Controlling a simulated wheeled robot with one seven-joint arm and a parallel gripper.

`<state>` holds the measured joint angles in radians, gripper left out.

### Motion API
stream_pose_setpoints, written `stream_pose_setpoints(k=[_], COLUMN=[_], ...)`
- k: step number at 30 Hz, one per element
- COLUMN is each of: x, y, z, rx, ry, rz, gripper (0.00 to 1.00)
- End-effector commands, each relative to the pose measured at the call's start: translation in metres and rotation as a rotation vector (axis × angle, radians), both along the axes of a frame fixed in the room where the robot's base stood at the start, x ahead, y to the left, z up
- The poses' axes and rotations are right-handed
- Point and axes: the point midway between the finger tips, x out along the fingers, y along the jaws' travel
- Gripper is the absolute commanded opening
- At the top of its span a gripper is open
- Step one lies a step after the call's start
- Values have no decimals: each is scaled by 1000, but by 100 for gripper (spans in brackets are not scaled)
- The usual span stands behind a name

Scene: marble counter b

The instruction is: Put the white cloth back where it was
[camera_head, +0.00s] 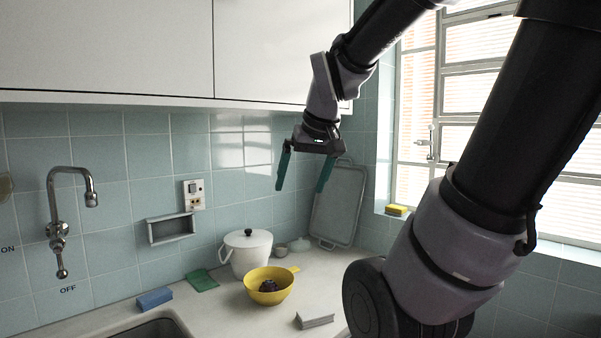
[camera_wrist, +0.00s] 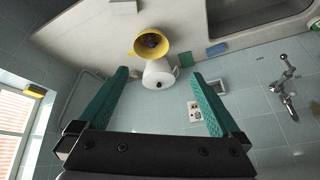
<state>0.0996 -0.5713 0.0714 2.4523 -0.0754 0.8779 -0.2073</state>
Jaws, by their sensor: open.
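A pale, flat, layered piece that looks like the folded white cloth (camera_head: 314,320) lies on the counter at the front, right of the yellow bowl. It also shows at the top edge of the wrist view (camera_wrist: 123,6), partly cut off. My gripper (camera_head: 301,188) is open and empty, high above the counter near the back wall, well away from the cloth. In the wrist view both green fingers of my gripper (camera_wrist: 159,74) stand wide apart with nothing held between them.
A yellow bowl (camera_head: 262,296) with something dark inside stands before a white lidded pot (camera_head: 246,262). A green cloth (camera_head: 201,280) and blue sponge (camera_head: 154,298) lie left. A tray (camera_head: 338,205) leans in the corner. A yellow sponge (camera_head: 397,210) sits on the windowsill. A sink (camera_head: 150,330) is front left.

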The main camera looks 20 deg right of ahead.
Motion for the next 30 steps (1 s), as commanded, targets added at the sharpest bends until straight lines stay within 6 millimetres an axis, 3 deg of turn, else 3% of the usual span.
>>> stream_pose_setpoints(k=[3, 8, 30], x=[-25, -40, -41], y=[13, 20, 21], z=[17, 25, 25], rx=[131, 228, 238], ry=[-55, -76, -77], rz=[-89, -150, -158], gripper=[100, 100, 100])
